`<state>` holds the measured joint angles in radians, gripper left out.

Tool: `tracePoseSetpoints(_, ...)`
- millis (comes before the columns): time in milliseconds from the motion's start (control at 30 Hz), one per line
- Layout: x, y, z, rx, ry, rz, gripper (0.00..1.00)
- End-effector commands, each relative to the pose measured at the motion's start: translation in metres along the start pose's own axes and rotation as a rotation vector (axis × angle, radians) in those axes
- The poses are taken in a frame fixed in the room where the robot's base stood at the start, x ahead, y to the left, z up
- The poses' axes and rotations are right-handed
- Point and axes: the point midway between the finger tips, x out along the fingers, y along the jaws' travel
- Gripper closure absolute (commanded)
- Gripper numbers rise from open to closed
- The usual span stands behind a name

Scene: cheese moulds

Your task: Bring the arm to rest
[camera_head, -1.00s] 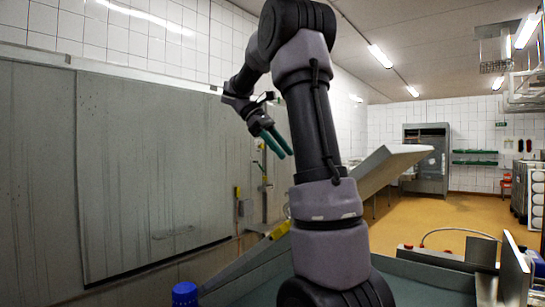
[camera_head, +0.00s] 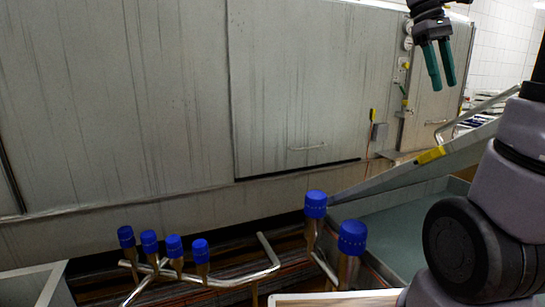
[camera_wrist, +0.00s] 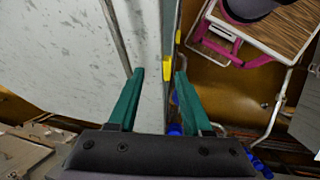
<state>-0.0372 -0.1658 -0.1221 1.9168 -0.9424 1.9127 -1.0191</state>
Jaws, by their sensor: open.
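My gripper (camera_head: 440,66) hangs at the upper right of the head view, with its two green fingers pointing down and apart. It is in front of the grey metal wall and well above the metal trough. In the wrist view my gripper (camera_wrist: 158,88) shows both green fingers spread, with nothing between them. My arm's dark and grey-purple links stand at the right edge of the head view; part of the arm is out of the picture.
Several blue-capped metal pipes (camera_head: 202,252) stand low in front of the wall. A sloping metal chute (camera_head: 400,168) with a yellow clip rises at right above the trough (camera_head: 395,222). The wrist view shows a pink-framed stand (camera_wrist: 216,50) at upper right.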

Motion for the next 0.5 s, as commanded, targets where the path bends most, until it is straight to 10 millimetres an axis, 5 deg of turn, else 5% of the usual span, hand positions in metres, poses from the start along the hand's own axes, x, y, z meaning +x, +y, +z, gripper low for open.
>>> tracePoseSetpoints(300, 0.024, -0.117, 0.002, 0.423, 0.585, -0.246, 0.51)
tracePoseSetpoints(500, 0.026, -0.153, -0.002, 0.66, 0.785, -0.427, 0.51)
